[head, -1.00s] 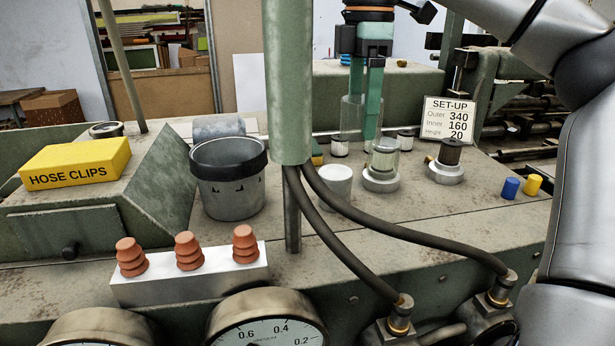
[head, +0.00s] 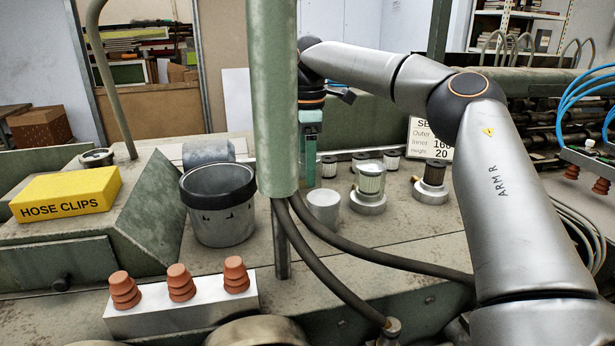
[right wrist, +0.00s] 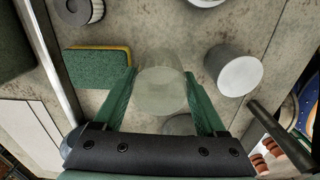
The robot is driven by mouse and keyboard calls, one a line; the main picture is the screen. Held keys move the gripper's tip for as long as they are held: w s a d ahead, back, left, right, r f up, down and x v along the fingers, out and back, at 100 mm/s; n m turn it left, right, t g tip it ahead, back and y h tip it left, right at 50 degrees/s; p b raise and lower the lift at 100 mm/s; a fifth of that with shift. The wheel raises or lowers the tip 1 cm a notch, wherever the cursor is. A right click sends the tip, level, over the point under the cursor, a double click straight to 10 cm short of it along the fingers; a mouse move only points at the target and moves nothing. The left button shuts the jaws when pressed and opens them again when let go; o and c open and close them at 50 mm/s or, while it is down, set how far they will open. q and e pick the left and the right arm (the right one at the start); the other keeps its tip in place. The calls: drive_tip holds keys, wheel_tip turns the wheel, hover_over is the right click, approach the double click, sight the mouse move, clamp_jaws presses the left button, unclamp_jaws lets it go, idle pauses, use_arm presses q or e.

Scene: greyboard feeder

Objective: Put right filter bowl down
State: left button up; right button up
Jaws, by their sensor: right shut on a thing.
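My right gripper (head: 309,140) is behind the green column in the head view, its green fingers partly hidden. In the right wrist view the right gripper (right wrist: 162,92) is shut on a clear, see-through filter bowl (right wrist: 160,88). The column hides the bowl in the head view. I cannot tell whether it touches the bench. Two filter stations stand to the right: one with a pale pleated filter (head: 370,179) on a grey base, one with a dark filter (head: 435,173) on its base. My left gripper is not in view.
A green and yellow sponge (right wrist: 97,66) lies beside the fingers. Several small filters (head: 328,166) stand behind. The grey bucket (head: 218,205), column (head: 275,100) and hoses (head: 380,250) crowd the bench.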

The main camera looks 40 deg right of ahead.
drive_tip(key=shift+f, duration=1.5)
drive_tip(key=o, duration=1.2)
drive_tip(key=shift+f, duration=0.15)
wheel_tip(320, 180, up, 11)
drive_tip(key=shift+r, duration=0.65)
